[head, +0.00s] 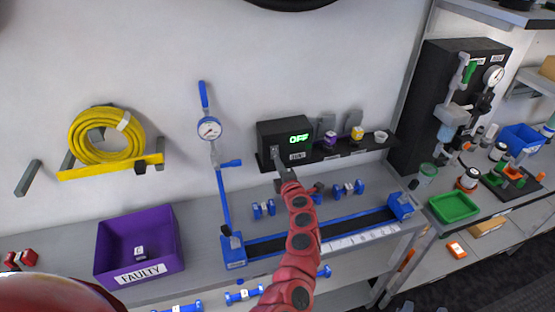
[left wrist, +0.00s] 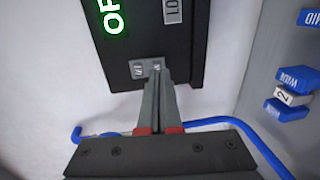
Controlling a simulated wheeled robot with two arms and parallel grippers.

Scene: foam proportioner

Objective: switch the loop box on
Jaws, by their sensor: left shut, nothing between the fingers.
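The loop box is a black box (head: 284,140) on a dark wall shelf in the head view, with a lit green OFF display (head: 299,138). It fills the top of the left wrist view (left wrist: 150,35). A small metal switch plate (left wrist: 139,68) is on its face beside a LOOP label that is partly hidden. My left gripper (head: 277,163) is shut and empty. Its fingertips (left wrist: 157,76) are at the switch plate and cover part of it; whether they touch it I cannot tell. My right gripper is not in view.
Below the box stands a blue test rig (head: 235,250) with a gauge (head: 209,128) on its upright. A purple FAULTY bin (head: 138,245) is on the bench at left. Small jars (head: 357,133) share the shelf to the right. A yellow hose coil (head: 105,135) hangs at left.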

